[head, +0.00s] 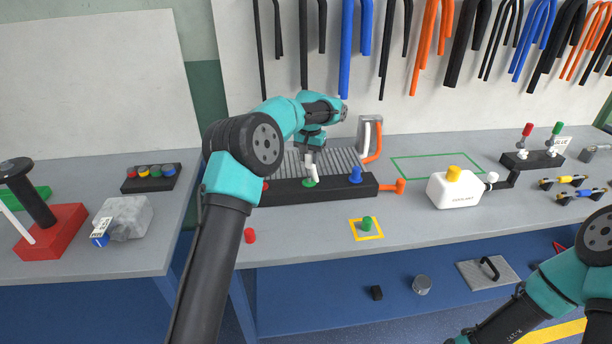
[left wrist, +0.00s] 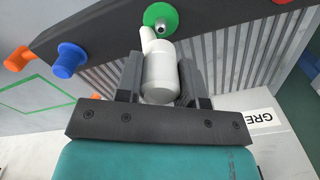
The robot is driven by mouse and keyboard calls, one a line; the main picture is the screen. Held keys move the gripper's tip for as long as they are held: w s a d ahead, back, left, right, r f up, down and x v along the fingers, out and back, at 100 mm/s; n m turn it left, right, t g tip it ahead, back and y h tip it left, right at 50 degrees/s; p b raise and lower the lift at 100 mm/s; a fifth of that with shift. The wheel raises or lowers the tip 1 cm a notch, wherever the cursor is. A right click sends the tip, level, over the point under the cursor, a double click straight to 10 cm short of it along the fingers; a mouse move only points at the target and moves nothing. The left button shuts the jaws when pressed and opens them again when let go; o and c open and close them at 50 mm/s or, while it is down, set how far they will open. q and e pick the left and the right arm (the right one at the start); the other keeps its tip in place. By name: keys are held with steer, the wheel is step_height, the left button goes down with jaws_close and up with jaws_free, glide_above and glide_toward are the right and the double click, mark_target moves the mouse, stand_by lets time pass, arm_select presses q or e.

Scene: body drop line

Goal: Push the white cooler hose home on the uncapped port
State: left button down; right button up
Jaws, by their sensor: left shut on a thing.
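The black manifold bar (head: 335,187) lies along the bench in front of a ribbed grey cooler (head: 345,160). Its uncapped port, a green ring with a metal nipple (left wrist: 158,16), sits between the blue plug (left wrist: 69,60) and the bar's left end. My left gripper (head: 312,160) is above the bar, shut on the white cooler hose (left wrist: 159,78). The hose's narrower bent end points at the green port (head: 310,183) and is close beside the nipple. I cannot tell whether they touch. My right gripper is out of view; only its arm shows at lower right.
A green cap (head: 367,223) stands in a yellow square, and a red cap (head: 250,236) lies near the front edge. An orange elbow (head: 398,186) sticks out at the bar's right end, near the white coolant bottle (head: 454,190). A green-outlined area (head: 435,167) is clear.

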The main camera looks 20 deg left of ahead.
mark_target(309, 166)
arm_select(q)
steer(key=shift+f, duration=0.3)
steer(key=shift+f, duration=0.1)
steer(key=shift+f, duration=1.5)
steer(key=shift+f, duration=1.3)
stand_by(1.0)
steer(key=c, duration=0.7)
jaws_free()
steer(key=shift+o, duration=0.2)
step_height(309, 166, up, 17)
steer(key=shift+r, duration=0.2)
